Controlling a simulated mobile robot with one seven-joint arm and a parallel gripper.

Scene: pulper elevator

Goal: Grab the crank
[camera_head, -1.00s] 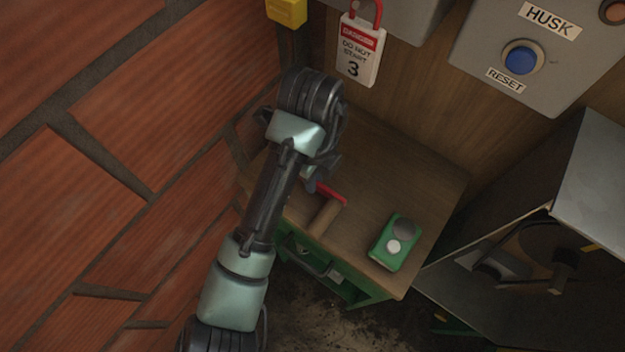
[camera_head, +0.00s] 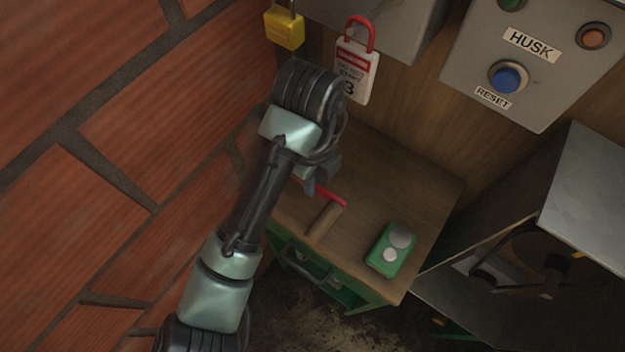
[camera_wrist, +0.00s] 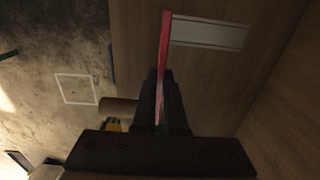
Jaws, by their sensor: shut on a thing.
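The crank has a thin red bar (camera_head: 331,196) and a brown wooden handle (camera_head: 323,220). It is over the top of the small wooden-topped cabinet (camera_head: 375,180). My gripper (camera_head: 312,186) reaches down from the left, its jaws shut on the crank's red bar. In the wrist view the red bar (camera_wrist: 165,45) runs up from between the dark fingers (camera_wrist: 160,95). The handle (camera_wrist: 118,105) sticks out to the left of them. The far end of the bar inside the jaws is hidden. I cannot tell whether the crank touches the cabinet top.
A green box with round discs (camera_head: 391,249) is on the cabinet top, right of the crank. A brick wall (camera_head: 130,120) stands close on the left. A yellow padlock (camera_head: 284,30), a red lock with a danger tag (camera_head: 356,72) and a grey HUSK panel (camera_head: 540,70) are behind.

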